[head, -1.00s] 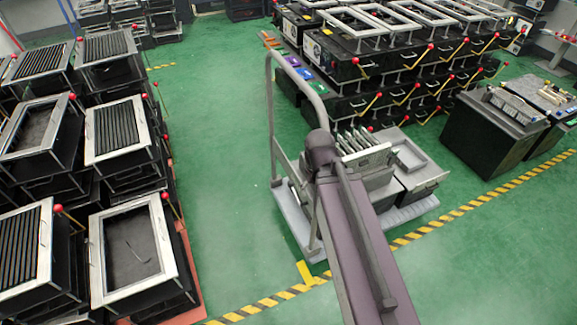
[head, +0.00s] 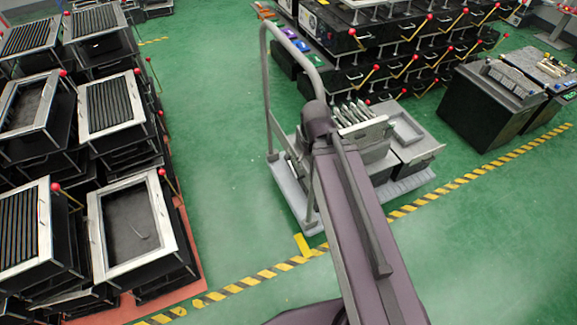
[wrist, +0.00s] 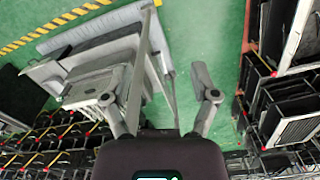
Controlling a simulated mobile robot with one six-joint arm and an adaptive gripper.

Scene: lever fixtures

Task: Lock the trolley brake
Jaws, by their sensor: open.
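The trolley (head: 287,195) stands on the green floor in the middle of the head view, with a pale grey deck and an upright tubular handle (head: 267,95). A small yellow piece (head: 303,245) shows at the near left corner of its deck; I cannot tell whether it is a brake pedal or a floor mark. In the wrist view the trolley's deck (wrist: 88,45) is at upper left. In the head view my arm hides part of the trolley, and my gripper cannot be made out.
Grey boxes (head: 408,148) ride on the trolley. Stacked black units with red-knobbed levers (head: 130,225) stand on the left, and more (head: 400,55) behind. Black cabinets (head: 492,108) stand at right. A yellow-black floor stripe (head: 250,280) runs past the trolley. Green floor left of the trolley is clear.

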